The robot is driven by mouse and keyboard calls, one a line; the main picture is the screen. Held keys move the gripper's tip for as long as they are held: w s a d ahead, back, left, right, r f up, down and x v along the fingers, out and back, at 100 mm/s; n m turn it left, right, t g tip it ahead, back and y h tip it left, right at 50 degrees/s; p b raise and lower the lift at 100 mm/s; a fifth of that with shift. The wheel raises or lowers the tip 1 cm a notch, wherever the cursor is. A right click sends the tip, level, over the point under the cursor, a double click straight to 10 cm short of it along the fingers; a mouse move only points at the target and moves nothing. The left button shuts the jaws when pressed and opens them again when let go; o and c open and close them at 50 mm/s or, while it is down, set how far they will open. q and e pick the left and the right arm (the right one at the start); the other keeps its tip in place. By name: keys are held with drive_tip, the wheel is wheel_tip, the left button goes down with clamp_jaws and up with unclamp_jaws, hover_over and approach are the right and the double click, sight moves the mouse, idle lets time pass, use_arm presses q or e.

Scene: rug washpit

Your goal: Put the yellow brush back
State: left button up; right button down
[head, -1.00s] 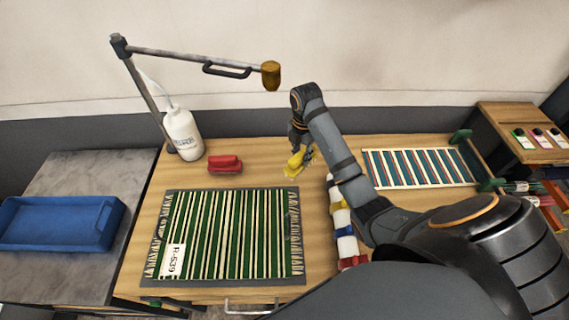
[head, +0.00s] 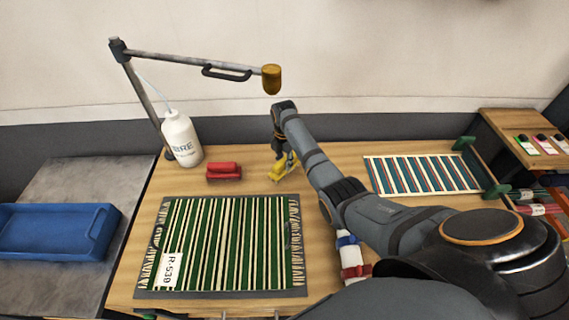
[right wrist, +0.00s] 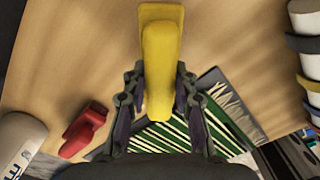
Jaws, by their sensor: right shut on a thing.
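The yellow brush (head: 281,171) is at the back of the wooden table, right of the red brush (head: 224,171). My right gripper (head: 283,155) is shut on it from above. In the right wrist view the yellow brush (right wrist: 160,60) sits between the two fingers of my right gripper (right wrist: 158,95), its far end reaching past them over bare wood. I cannot tell whether the brush touches the table. My left gripper is not in view.
A green striped rug (head: 225,245) lies on a dark mat in front. A white bottle (head: 182,138) stands at the back left, under a lamp-like arm (head: 190,62). A striped rug on a frame (head: 420,174) lies right. A blue tray (head: 55,232) is far left.

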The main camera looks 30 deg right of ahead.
drive_tip(key=shift+f, duration=0.7)
drive_tip(key=shift+f, duration=0.1)
drive_tip(key=c, duration=1.1)
unclamp_jaws()
drive_tip(key=shift+o, duration=0.2)
wheel_tip(320, 180, up, 8)
drive_tip(key=shift+f+b, duration=0.1)
drive_tip(key=shift+b, duration=0.55)
